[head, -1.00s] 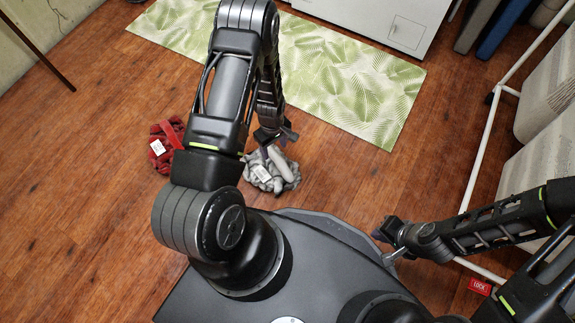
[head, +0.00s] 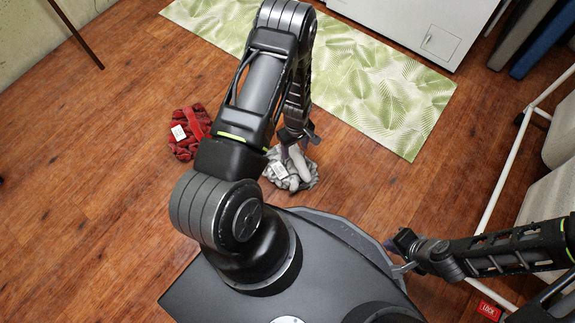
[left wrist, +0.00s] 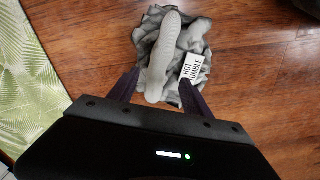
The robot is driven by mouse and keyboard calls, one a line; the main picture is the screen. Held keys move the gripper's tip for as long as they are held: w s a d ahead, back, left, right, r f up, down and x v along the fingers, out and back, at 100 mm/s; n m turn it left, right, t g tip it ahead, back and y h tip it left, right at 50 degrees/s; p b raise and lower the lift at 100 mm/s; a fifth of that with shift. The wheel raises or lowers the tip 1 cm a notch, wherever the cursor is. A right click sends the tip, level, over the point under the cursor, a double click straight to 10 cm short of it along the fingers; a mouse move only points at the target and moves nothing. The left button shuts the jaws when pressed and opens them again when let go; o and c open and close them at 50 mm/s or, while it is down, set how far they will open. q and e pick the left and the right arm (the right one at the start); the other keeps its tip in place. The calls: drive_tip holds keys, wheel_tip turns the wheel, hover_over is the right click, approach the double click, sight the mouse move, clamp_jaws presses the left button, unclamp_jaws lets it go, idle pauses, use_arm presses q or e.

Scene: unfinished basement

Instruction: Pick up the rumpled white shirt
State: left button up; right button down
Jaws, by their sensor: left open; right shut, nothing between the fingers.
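The rumpled shirt (head: 298,176), pale grey-white with a white tag, lies bunched on the wooden floor just in front of my base. In the left wrist view the shirt (left wrist: 197,43) fills the upper middle, and its tag reads "HOT TUMBLE". My left gripper (head: 290,149) is over the shirt, pointing down. In the left wrist view its open fingers (left wrist: 158,88) are spread on either side of the shirt's near part. I cannot tell whether they touch it. My right gripper (head: 393,257) is shut and empty beside the right edge of my base.
A crumpled red cloth (head: 190,128) with a white tag lies left of the shirt. A green leaf-pattern mat (head: 370,90) lies beyond, before a white cabinet (head: 425,25). A white pipe frame (head: 505,165) and a red "LOCK" label (head: 489,311) are at the right.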

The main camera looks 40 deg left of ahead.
sight(295, 154)
use_arm(q)
drive_tip(key=shift+d+f+b, duration=0.1)
drive_tip(key=shift+f+b, duration=1.2)
drive_tip(key=shift+f, duration=1.25)
drive_tip(key=shift+f+b, duration=0.25)
drive_tip(key=shift+b, duration=0.05)
clamp_jaws()
idle(0.3)
